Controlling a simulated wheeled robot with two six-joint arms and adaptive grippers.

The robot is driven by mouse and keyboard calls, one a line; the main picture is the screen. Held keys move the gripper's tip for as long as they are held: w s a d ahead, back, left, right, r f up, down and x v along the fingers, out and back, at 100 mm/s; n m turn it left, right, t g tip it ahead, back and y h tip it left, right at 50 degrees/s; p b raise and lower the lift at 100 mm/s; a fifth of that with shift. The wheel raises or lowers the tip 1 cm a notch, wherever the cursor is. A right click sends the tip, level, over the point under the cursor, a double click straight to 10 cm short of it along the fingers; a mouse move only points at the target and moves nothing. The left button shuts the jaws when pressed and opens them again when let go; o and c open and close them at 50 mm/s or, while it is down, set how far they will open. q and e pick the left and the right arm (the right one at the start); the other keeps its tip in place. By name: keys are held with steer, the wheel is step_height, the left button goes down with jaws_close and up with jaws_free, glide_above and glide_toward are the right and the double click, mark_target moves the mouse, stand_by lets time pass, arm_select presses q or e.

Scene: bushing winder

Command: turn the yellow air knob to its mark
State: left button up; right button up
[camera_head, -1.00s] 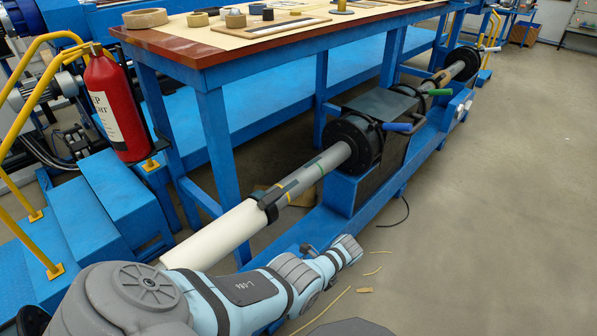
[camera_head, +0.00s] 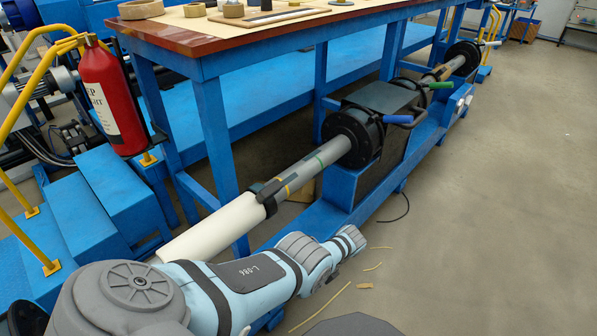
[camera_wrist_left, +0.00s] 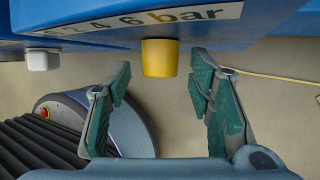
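The yellow air knob (camera_wrist_left: 159,58) hangs below the lower edge of a blue panel in the left wrist view, under a scale strip (camera_wrist_left: 170,17) reading "6 bar". My left gripper (camera_wrist_left: 160,72) is open, with one green-padded finger on each side of the knob in the picture. Clear gaps show between both fingers and the knob, so it is not gripped. The knob's mark cannot be made out. In the head view, my left arm reaches along the front of the blue frame; its fingers and the knob are not visible there. My right gripper is not in view.
A white knob (camera_wrist_left: 42,60) sits left of the yellow one. The blue winder frame (camera_head: 345,185) carries a long grey shaft with a white roll (camera_head: 213,226). A blue-handled lever (camera_head: 398,119) and a red extinguisher (camera_head: 112,100) stand nearby. Open floor (camera_head: 500,190) lies right.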

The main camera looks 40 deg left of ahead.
arm_select(q)
steer(key=v, duration=1.2)
